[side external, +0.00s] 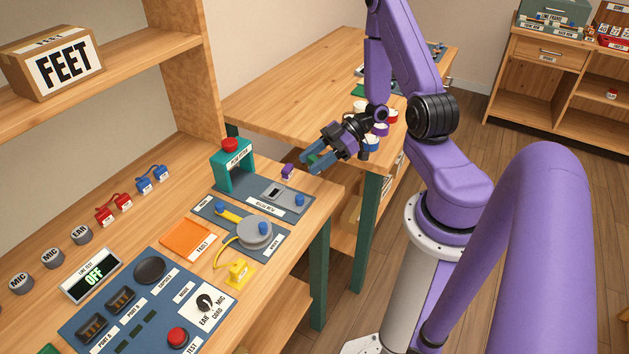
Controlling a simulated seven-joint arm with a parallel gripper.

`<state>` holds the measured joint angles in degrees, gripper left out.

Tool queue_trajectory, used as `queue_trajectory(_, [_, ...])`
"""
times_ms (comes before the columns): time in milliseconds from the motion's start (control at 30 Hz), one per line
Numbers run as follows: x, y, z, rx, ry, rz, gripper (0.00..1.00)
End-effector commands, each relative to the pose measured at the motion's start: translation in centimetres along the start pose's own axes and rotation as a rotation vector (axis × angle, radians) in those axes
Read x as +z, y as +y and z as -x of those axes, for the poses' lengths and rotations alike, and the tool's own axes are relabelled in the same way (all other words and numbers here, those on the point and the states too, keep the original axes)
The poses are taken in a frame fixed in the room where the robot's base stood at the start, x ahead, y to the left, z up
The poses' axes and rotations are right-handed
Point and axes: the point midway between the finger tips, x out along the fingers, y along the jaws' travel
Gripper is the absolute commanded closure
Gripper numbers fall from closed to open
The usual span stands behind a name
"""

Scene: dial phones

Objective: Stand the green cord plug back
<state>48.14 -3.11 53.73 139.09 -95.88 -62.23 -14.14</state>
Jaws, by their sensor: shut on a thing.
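A green piece (46,350), perhaps the green cord plug, shows at the bottom left edge of the side external view, mostly cut off. My gripper (308,162) is far from it, near the back right end of the phone bench, tilted down to the left. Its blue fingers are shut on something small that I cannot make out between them. A small purple piece (288,172) is just left of the fingertips; I cannot tell whether it touches them.
A teal frame with a red button (231,166) stands left of my gripper. A grey reel (256,234), a yellow plug (238,272), an orange pad (188,240) and a blue control panel (150,300) occupy the bench.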

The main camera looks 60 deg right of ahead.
Motion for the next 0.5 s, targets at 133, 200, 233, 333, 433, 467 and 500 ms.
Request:
queue_trajectory(133, [1.5,0.0,-0.7,-0.001,0.001,-0.003,0.9])
queue_trajectory(200, [1.9,0.0,-0.9,0.001,0.001,-0.001,0.9])
queue_trajectory(233, [2.0,0.0,-1.0,0.001,0.001,-0.001,0.9])
queue_trajectory(333, [2.4,0.0,-1.2,0.001,0.001,-0.002,0.9])
queue_trajectory(433, [3.3,0.0,-1.6,0.0,0.001,-0.002,0.9])
queue_trajectory(467, [3.6,0.0,-1.8,-0.001,0.001,-0.003,0.9])
queue_trajectory(500, [4.0,0.0,-2.0,0.0,0.001,-0.003,0.9])
